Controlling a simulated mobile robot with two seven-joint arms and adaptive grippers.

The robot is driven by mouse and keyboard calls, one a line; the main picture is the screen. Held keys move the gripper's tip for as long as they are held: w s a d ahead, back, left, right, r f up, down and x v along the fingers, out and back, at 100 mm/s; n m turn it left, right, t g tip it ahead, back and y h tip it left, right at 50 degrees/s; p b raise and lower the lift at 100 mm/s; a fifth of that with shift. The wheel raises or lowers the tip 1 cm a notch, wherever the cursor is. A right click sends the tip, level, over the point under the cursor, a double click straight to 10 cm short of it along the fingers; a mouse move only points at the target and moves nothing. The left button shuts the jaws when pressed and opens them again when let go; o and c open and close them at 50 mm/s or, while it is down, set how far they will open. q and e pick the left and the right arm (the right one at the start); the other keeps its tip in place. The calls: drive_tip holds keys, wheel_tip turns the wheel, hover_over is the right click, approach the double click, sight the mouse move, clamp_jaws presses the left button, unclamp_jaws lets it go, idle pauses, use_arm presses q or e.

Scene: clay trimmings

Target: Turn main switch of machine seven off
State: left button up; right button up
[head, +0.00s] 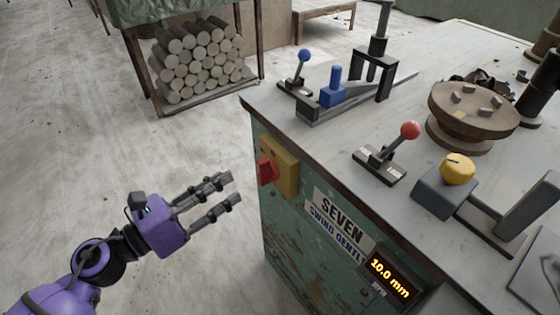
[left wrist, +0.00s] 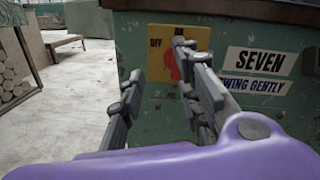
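The main switch is a red handle (head: 267,171) on a yellow plate (head: 284,168), on the side of a green cabinet (head: 277,218) labelled SEVEN (head: 341,221). In the left wrist view the yellow plate (left wrist: 160,34) reads OFF at left and ON at top. The red handle (left wrist: 174,66) is partly hidden there by my fingers, and its exact angle is unclear. My left gripper (head: 234,188) is left of the handle, apart from it, with its fingers spread and empty. In the left wrist view the gripper (left wrist: 160,62) points toward the plate. My right gripper is not in view.
On the bench top stand a red-knobbed lever (head: 394,150), a blue-knobbed lever (head: 299,72), a yellow knob (head: 458,169) and a round turntable (head: 473,108). A display (head: 389,277) reads 10.0 mm. Stacked clay logs (head: 203,60) stand behind. The floor left of the cabinet is clear.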

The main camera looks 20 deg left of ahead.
sight(259, 176)
use_arm(q)
drive_tip(key=w+d+m, duration=0.1)
drive_tip(key=d, duration=0.1)
drive_tip(key=w+d+m, duration=0.1)
drive_tip(key=w+d, duration=0.1)
drive_tip(key=w+d+m+g+h+p, duration=0.1)
drive_tip(key=w+d+m, duration=0.1)
drive_tip(key=shift+d+f, duration=0.2)
drive_tip(key=shift+d, duration=0.1)
clamp_jaws()
